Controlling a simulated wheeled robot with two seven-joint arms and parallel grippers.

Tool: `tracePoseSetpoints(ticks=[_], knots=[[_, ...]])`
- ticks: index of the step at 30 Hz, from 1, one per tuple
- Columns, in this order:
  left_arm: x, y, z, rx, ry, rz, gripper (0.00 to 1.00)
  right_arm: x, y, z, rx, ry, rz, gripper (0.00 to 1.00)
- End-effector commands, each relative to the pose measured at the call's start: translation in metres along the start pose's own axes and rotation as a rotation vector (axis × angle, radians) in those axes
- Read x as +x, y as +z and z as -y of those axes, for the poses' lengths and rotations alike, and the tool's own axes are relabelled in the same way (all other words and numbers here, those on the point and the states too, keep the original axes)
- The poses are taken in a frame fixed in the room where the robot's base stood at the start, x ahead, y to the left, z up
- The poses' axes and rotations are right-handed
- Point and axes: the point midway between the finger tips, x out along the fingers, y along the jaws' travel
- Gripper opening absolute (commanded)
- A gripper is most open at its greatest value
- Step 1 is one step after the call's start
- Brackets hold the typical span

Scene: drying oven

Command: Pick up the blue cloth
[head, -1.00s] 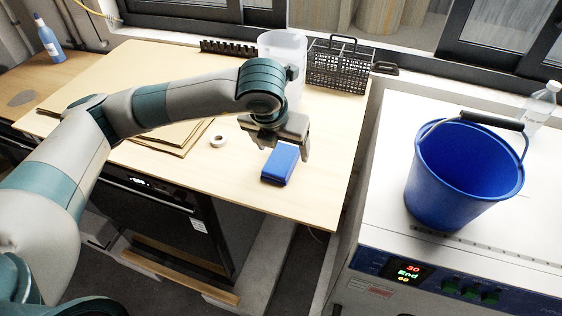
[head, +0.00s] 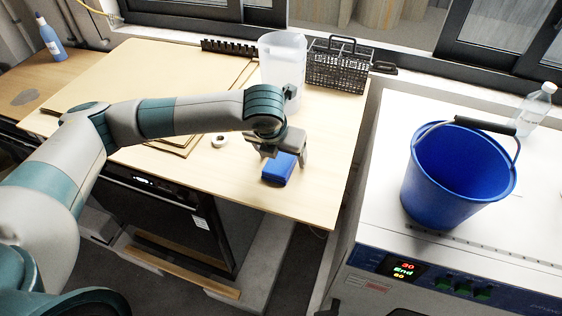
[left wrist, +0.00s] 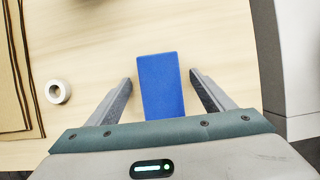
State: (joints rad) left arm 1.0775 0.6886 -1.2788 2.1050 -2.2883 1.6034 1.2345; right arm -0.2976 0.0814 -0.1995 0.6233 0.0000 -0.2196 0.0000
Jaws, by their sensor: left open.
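The blue cloth (head: 279,168) is a small folded block lying on the light wooden table (head: 310,195), near its front right part. My left gripper (head: 280,159) is above the cloth, pointing down. In the left wrist view the cloth (left wrist: 161,86) lies between the two spread fingers of the left gripper (left wrist: 160,82), with a gap on each side. The left gripper is open and empty. In the head view its fingers partly hide the back of the cloth. My right gripper is not in view.
A roll of tape (head: 220,140) and brown sheets (head: 175,138) lie left of the cloth. A clear container (head: 283,60) and a black basket (head: 338,68) stand at the back. A blue bucket (head: 455,180) stands on the white machine (head: 380,190) at right.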

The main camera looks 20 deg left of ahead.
Motion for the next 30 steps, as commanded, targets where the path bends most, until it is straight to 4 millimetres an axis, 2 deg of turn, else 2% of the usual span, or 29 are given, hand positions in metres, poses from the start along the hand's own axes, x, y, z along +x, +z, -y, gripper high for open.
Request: tracePoseSetpoints(ticks=[20, 26, 30], knots=[[0.0018, -0.0008, 0.0001, 0.0, 0.0, 0.0, 0.75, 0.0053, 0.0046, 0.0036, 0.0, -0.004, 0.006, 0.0], [0.0012, -0.0006, 0.0, 0.0, 0.0, 0.0, 0.31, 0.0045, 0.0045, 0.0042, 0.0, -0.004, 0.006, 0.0], [0.0011, -0.0005, 0.0, 0.0, 0.0, 0.0, 0.31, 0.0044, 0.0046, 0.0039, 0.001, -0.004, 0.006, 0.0]])
